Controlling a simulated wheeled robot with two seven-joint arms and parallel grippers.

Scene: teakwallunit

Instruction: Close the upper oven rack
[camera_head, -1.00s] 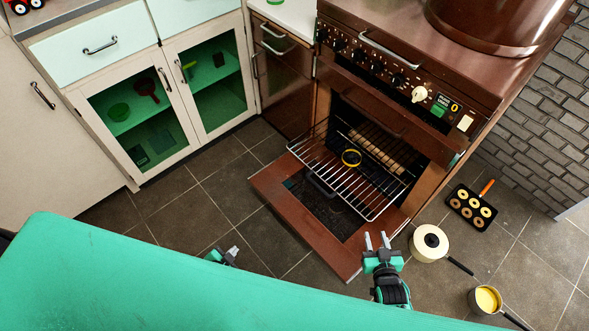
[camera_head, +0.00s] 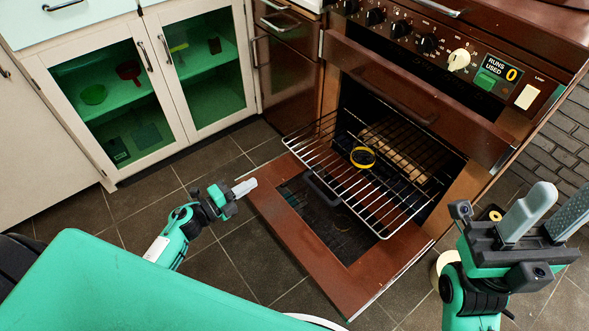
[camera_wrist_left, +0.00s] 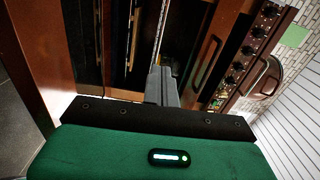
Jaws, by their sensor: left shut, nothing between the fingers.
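The upper oven rack (camera_head: 330,178) is a silver wire grid, pulled well out of the oven (camera_head: 440,150) above its lowered brown door (camera_head: 375,275). My left gripper (camera_head: 245,187) is shut and empty, left of the rack's front edge in the picture, near the door's left edge. In the left wrist view its closed fingers (camera_wrist_left: 162,85) point toward the oven. My right gripper (camera_head: 545,215) is open and empty at the right, in front of the oven's right side. Whether either gripper touches anything is not clear; both look apart from the rack.
A cabinet with green-backed glass doors (camera_head: 150,90) stands at the left. The control panel with knobs (camera_head: 430,43) is above the oven. A cream pot (camera_head: 445,262) on the floor is mostly hidden by my right arm. Tiled floor (camera_head: 235,255) is clear before the door.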

